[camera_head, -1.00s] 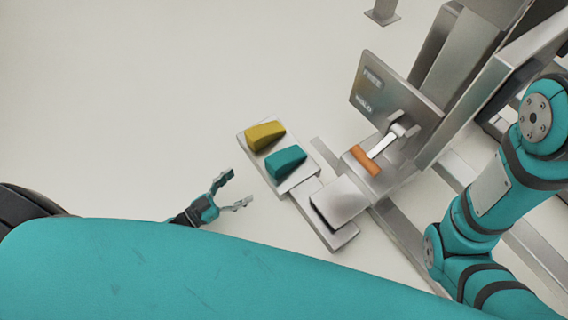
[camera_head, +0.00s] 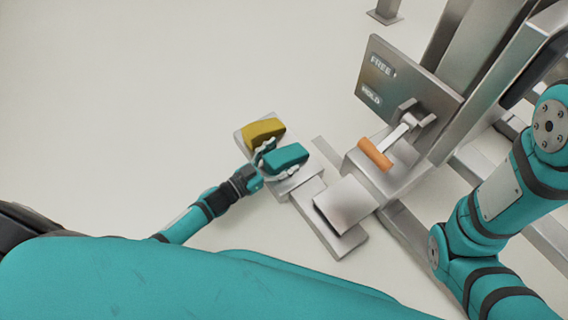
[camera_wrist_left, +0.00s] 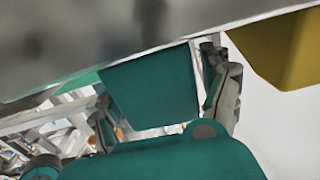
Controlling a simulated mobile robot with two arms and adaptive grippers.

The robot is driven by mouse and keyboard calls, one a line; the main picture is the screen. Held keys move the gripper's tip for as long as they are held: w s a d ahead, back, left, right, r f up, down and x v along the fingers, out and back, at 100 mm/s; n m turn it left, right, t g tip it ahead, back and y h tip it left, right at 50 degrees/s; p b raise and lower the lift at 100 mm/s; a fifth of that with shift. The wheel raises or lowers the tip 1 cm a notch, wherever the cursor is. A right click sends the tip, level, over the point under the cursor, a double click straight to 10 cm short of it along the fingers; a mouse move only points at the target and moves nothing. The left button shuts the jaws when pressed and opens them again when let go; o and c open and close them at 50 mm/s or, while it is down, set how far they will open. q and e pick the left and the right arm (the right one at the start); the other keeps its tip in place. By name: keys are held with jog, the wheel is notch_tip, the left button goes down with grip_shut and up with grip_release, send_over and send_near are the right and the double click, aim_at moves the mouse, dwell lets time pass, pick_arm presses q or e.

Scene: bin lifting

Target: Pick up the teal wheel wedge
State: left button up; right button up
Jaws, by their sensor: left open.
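The teal wheel wedge (camera_head: 286,157) rests on the grey metal ledge in the head view, beside the yellow wedge (camera_head: 264,132). My left gripper (camera_head: 268,160) is open at the near left end of the teal wedge, with a finger along each side of it. In the left wrist view the teal wedge (camera_wrist_left: 152,88) sits between the fingers of the left gripper (camera_wrist_left: 165,100), and the yellow wedge (camera_wrist_left: 280,48) is outside them at the right. Whether the fingers touch the teal wedge cannot be told. My right gripper is not in view.
The metal ledge (camera_head: 312,190) bears both wedges. To its right stand a metal block (camera_head: 346,203), an orange-handled lever (camera_head: 375,154) and a plate marked FREE and HOLD (camera_head: 405,85). The pale floor (camera_head: 120,110) at the left is clear.

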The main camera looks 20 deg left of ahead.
pick_arm(q)
jog(key=shift+w+d+f, duration=0.1)
jog(key=shift+w+d, duration=0.2)
jog(key=shift+w, duration=0.3)
jog(key=c, duration=1.5)
jog(key=shift+r, duration=0.2)
